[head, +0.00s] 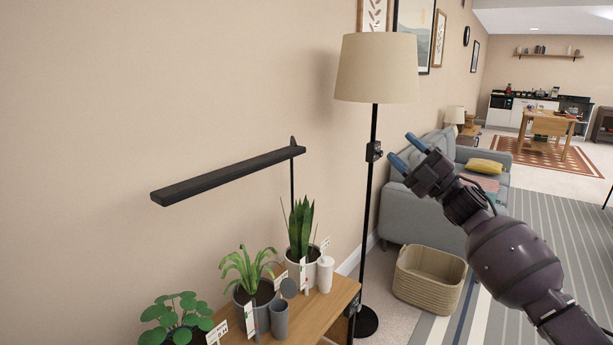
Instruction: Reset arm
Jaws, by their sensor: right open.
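My right gripper (407,152) is in the right half of the head view, raised in the air. Its two blue-tipped fingers are apart, with nothing between them. It appears in front of the grey sofa and to the right of the floor lamp's black pole. Its dark arm comes in from the lower right corner. My left gripper is not in the head view.
A floor lamp (376,68) stands by the wall. A wooden table (336,298) holds several potted plants, small cups and a black desk lamp (228,175). A woven basket (429,280) sits before the grey sofa (408,215). The striped rug (545,225) looks mostly clear.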

